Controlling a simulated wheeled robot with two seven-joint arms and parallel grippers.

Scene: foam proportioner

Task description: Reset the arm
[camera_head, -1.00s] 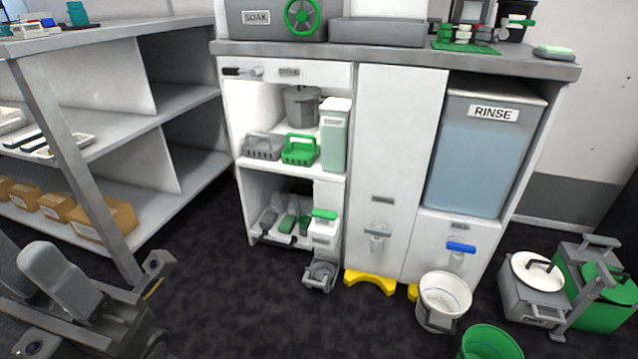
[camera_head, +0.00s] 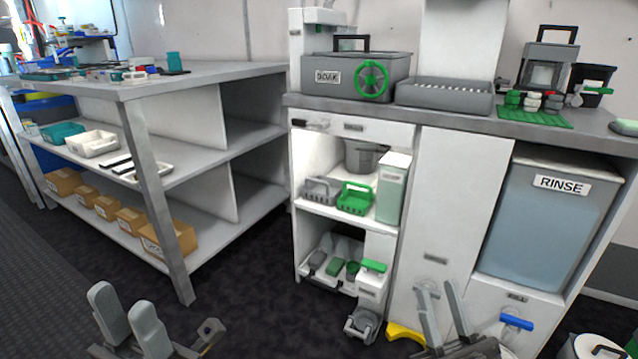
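My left gripper (camera_head: 122,298) is low at the bottom left, in front of the shelf rack. Its two grey fingers stand apart with nothing between them. My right gripper (camera_head: 436,285) is at the bottom centre-right, in front of the white cabinet (camera_head: 452,185). Its fingers are spread and empty. The arm links behind both grippers are mostly cut off by the lower edge of the picture.
A metal shelf rack (camera_head: 158,205) with boxes and trays stands at the left. The cabinet carries a SOAK box (camera_head: 330,92) and holds a RINSE tank (camera_head: 545,215). A yellow foot piece (camera_head: 405,332) is on the floor near my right gripper. Dark floor between rack and cabinet is clear.

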